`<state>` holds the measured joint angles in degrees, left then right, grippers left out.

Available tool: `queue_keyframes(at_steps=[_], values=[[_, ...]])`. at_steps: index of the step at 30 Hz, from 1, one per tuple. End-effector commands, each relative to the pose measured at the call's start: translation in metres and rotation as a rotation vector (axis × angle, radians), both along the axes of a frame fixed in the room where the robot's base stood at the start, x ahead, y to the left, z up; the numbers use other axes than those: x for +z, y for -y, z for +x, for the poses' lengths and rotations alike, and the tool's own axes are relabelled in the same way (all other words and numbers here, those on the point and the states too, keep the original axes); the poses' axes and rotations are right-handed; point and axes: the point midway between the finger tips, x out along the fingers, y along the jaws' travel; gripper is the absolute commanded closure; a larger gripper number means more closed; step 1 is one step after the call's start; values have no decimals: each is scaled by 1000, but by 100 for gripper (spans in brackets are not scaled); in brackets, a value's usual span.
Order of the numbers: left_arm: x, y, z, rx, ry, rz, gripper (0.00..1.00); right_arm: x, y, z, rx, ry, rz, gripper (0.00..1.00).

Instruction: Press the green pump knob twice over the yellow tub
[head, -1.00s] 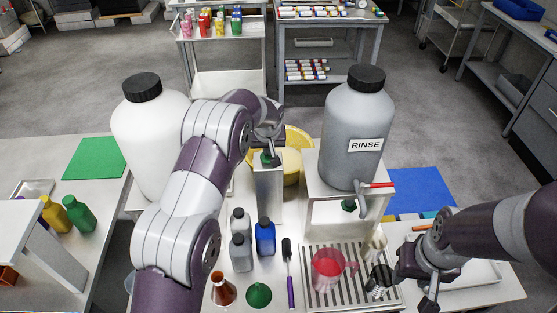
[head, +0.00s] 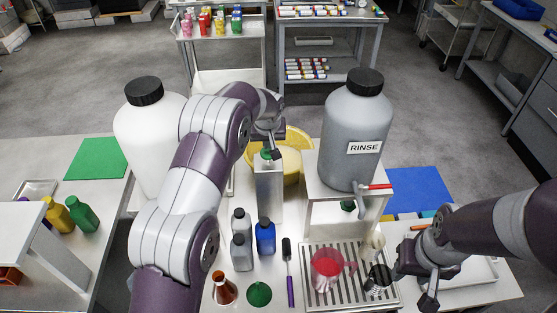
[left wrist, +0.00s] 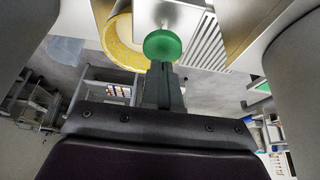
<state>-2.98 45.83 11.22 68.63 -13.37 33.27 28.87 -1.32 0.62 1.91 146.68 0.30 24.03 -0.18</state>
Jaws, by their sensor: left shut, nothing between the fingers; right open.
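The green pump knob (head: 267,154) sits on top of a grey box-shaped dispenser (head: 269,192), partly hidden by my left gripper. My left gripper (head: 276,154) is shut and empty, with its fingertips at the knob. In the left wrist view the round green knob (left wrist: 163,46) shows just beyond the shut fingertips (left wrist: 163,70); I cannot tell whether they touch. The yellow tub (head: 298,136) stands behind the dispenser, partly hidden, and its rim also shows in the left wrist view (left wrist: 116,50). My right gripper (head: 405,284) is open, low at the right near the drain rack.
A white jug (head: 150,125) stands left and a grey RINSE jug (head: 357,125) with a red-handled tap stands right of the dispenser. Grey and blue bottles (head: 265,237) stand in front.

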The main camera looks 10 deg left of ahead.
Motion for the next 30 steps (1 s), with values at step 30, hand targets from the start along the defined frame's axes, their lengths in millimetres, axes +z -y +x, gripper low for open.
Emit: queue_keyframes(at_steps=[30], values=[[-34,0,-1,0,-2,0,100,-26,0,0,0,0,0,57]])
